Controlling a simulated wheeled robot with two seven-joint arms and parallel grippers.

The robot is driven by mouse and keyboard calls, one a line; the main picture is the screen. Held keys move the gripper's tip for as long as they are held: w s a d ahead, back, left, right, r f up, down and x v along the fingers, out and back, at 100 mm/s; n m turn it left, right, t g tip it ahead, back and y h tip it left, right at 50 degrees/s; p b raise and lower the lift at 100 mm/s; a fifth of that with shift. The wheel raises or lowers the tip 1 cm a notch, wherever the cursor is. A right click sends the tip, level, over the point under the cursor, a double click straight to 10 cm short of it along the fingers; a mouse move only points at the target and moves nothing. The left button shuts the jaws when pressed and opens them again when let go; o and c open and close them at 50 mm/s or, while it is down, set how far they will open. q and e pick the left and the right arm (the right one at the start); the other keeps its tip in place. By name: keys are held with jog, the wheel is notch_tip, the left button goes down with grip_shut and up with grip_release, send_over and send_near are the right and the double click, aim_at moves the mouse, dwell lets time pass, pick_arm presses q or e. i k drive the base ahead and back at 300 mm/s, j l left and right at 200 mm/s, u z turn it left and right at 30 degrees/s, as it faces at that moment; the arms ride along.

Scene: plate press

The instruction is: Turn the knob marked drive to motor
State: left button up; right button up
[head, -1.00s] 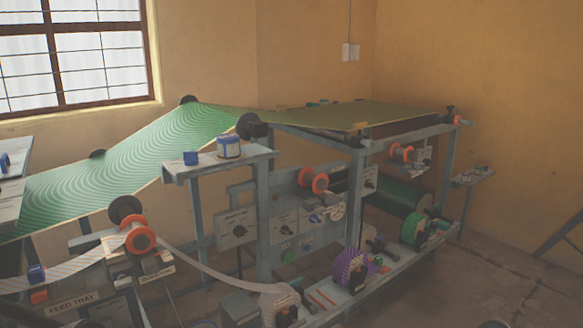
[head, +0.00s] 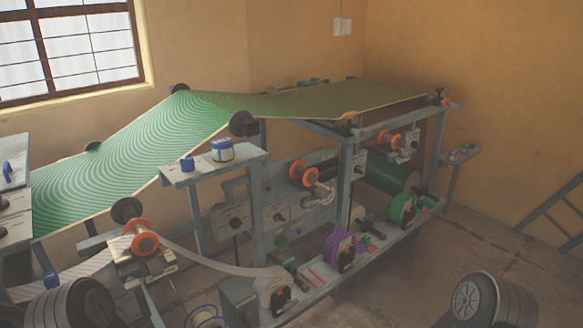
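The press is a grey-blue metal frame with several pale panels that carry dark knobs. One knob panel (head: 233,218) is on the left below the small shelf. Another knob panel (head: 277,214) is right of the upright post, and a third knob panel (head: 360,166) is higher on the right. The labels are too small to read, so I cannot tell which knob is marked drive or where it points. Neither of my grippers shows in the head view.
A green patterned sheet (head: 140,155) runs over the press. A shelf (head: 215,165) holds a blue-and-white tin (head: 222,150). Orange rollers (head: 304,174), a purple roll (head: 340,247) and a green roll (head: 400,208) stick out in front.

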aim_at(278, 217)
jog(key=i+l, duration=0.25)
jog(key=l, duration=0.15)
jog(key=i+l, duration=0.2)
jog(key=l, duration=0.2)
jog(key=i+l, duration=0.25)
jog(key=l, duration=0.15)
jog(key=i+l, duration=0.25)
jog(key=l, duration=0.2)
jog(key=i+l, duration=0.2)
jog(key=l, duration=0.2)
jog(key=i+l, duration=0.25)
jog(key=l, duration=0.15)
